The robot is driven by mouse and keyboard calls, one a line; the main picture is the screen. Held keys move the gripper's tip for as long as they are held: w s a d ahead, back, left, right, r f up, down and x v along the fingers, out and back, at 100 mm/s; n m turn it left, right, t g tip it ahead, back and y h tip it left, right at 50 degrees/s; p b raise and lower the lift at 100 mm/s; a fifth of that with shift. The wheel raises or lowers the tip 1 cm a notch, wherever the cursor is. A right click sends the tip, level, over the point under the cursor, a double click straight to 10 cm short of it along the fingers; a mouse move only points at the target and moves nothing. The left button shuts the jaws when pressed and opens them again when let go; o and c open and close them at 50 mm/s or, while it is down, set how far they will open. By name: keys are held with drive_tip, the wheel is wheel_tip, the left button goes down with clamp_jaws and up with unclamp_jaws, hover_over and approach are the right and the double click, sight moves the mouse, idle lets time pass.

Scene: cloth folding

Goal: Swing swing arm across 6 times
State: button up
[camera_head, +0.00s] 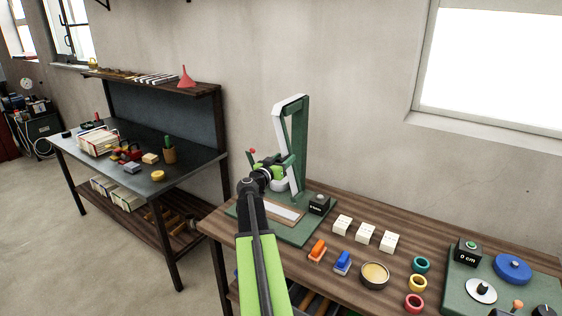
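The swing arm device stands on the wooden workbench (405,232), with a tall green frame (298,140) and a white bar (287,105) along its top and left side. Its green base plate (312,228) lies flat on the bench. A small red-tipped part (252,151) shows at the left of the frame. My gripper (277,170) is at the lower part of the frame, in front of it, at the end of my green and black arm. Its fingers overlap the green parts there, so I cannot tell whether they are open, shut or touching the device.
A black box (319,204) sits on the base plate's right side. White blocks, an orange stamp (317,250), a blue stamp (342,262), a round tin (374,275) and coloured rings lie to the right. A green panel (500,278) is at far right. A cluttered metal table (190,158) stands left.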

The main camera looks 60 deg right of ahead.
clamp_jaws()
idle(1.1)
